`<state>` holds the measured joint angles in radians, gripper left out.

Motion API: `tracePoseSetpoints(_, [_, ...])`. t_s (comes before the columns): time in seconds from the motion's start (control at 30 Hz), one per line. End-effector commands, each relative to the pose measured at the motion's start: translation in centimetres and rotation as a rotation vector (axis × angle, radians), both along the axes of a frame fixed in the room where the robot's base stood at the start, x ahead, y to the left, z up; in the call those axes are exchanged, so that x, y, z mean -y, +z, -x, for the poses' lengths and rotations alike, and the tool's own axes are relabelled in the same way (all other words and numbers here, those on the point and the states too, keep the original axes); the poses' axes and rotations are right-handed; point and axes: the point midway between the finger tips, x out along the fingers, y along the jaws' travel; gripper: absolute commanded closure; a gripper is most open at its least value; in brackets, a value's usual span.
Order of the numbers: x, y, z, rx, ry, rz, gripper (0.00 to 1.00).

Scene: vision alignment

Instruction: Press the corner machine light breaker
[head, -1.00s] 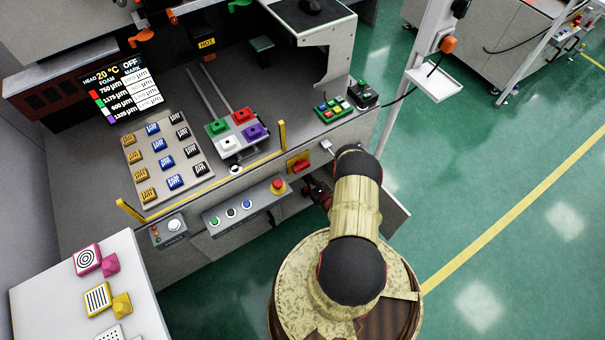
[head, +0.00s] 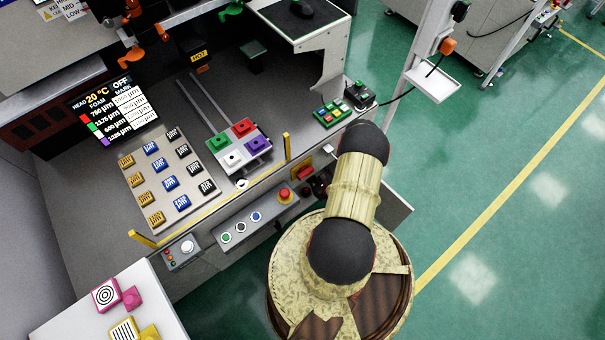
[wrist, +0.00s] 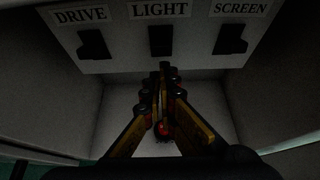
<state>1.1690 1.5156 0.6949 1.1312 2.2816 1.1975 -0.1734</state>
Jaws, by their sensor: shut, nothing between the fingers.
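In the wrist view a pale panel (wrist: 190,63) carries three black breakers under the labels DRIVE, LIGHT and SCREEN. The light breaker (wrist: 160,40) is in the middle, between the drive breaker (wrist: 94,44) and the screen breaker (wrist: 231,39). My gripper (wrist: 163,67) is shut and empty, with its fingertips together just below the light breaker in the picture. I cannot tell whether the tips touch it. In the head view my arm covers most of the gripper, at the machine's front right corner, and the breakers are hidden.
The breakers sit in a dim recess with close side walls. In the head view the machine counter (head: 105,225) holds coloured buttons. A red emergency button (head: 285,194) is on the front panel left of my arm. A white table (head: 75,310) stands lower left; green floor is open at right.

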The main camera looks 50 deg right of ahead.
Motion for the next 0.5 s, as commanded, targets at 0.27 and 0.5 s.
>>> tracePoseSetpoints(0.27, [0.0,0.2,0.0,0.001,0.000,-0.001,1.00])
tracePoseSetpoints(0.5, [0.0,1.3,0.0,0.001,0.000,-0.001,1.00])
